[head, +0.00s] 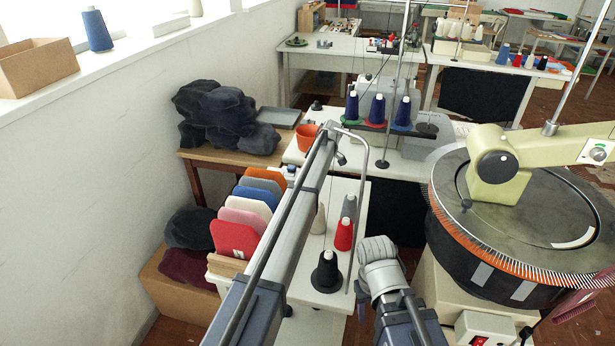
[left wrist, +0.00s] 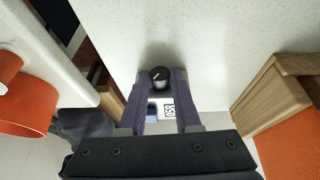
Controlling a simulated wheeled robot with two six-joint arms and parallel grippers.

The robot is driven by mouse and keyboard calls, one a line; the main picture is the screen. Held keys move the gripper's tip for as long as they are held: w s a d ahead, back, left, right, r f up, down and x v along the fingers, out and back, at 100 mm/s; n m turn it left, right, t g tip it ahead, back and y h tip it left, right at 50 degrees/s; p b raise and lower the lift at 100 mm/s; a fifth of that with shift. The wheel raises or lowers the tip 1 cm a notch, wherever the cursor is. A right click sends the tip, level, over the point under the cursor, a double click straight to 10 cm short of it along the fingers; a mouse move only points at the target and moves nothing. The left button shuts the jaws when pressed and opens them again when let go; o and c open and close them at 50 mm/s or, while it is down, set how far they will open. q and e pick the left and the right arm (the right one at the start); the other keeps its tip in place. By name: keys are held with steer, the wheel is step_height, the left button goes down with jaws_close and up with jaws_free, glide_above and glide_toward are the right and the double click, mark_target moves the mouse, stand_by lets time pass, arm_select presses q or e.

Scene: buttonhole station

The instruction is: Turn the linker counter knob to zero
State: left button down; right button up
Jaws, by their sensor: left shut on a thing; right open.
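The black counter knob (left wrist: 160,78) shows in the left wrist view, with a pale pointer line on its top. It stands on a pale surface. My left gripper (left wrist: 160,82) has its two dark fingers on either side of the knob and is shut on it. Just below the knob is a small display with digits (left wrist: 169,110), too small to read surely. In the head view my left arm hides the knob and the left fingertips. My right gripper (head: 377,249) is open and empty, over the floor between the white table and the round linker (head: 530,225).
An orange pot (head: 305,137) stands close to my left gripper. Coloured fabric panels (head: 233,238) stand in a rack beside my left arm. Yarn cones, including a red one (head: 344,235) and a black one (head: 327,272), stand between my arms.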

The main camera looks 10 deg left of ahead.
arm_select(q)
steer(key=c, duration=0.9)
jaws_free()
steer(key=p+v, duration=0.7)
steer(key=shift+r, duration=0.4)
steer(key=shift+o, duration=0.3)
steer(key=shift+d, duration=0.15)
